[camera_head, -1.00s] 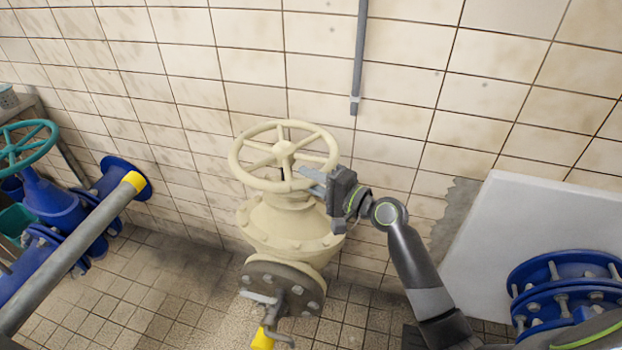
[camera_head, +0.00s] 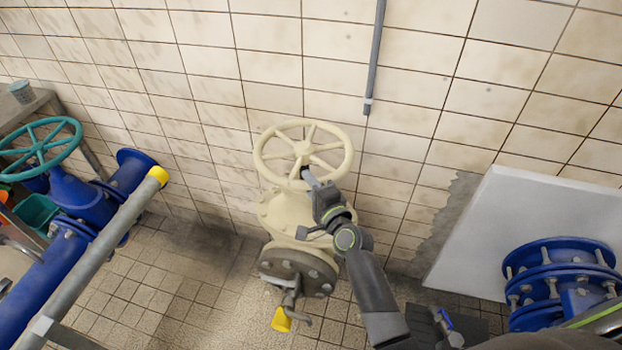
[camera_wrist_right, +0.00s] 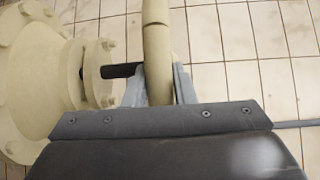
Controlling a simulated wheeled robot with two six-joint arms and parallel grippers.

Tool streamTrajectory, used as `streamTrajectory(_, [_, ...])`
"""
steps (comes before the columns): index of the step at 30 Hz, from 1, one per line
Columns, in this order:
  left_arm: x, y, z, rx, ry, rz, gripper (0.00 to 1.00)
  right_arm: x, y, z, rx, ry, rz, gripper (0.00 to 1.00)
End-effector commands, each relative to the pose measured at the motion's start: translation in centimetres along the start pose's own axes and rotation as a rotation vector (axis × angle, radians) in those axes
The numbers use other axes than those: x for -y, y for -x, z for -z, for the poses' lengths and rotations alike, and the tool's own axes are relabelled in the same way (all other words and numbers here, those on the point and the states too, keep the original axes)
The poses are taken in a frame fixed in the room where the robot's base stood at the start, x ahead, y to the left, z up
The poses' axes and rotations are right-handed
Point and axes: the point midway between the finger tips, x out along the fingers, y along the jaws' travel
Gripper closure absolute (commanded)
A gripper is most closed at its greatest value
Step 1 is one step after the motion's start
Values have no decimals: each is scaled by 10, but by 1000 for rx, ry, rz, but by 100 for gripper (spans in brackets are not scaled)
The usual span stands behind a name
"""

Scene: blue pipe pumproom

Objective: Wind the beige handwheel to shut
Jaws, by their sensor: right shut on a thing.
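The beige handwheel (camera_head: 303,149) sits on top of a beige valve body (camera_head: 285,212), in the middle of the head view. It has a round rim and several spokes. My right gripper (camera_head: 309,178) is at the near side of the wheel, shut on its rim. In the right wrist view, the beige rim (camera_wrist_right: 157,55) runs between the two grey fingers (camera_wrist_right: 158,85). The valve's dark stem (camera_wrist_right: 120,71) and flange show left of the fingers. My left gripper is not in view.
A teal handwheel (camera_head: 40,150) on blue pipework stands at the left, behind a grey rail (camera_head: 100,250) with a yellow end. A tiled wall is close behind the valve. A white block (camera_head: 480,235) and a blue flange (camera_head: 560,275) are at the right.

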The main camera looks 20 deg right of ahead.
Motion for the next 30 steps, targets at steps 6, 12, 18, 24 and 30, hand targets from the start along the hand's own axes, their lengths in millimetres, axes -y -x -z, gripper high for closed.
streamTrajectory(6, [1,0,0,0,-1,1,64,-2,0,-2,-1,-7,-3,100])
streamTrajectory(12, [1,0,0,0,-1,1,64,-2,0,-2,0,-8,-3,71])
streamTrajectory(18, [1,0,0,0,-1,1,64,-1,0,-1,-1,-5,-2,55])
streamTrajectory(24, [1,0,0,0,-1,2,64,-1,0,-1,-2,-4,-1,55])
streamTrajectory(30, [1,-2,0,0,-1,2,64,-2,14,-1,-2,-4,-2,55])
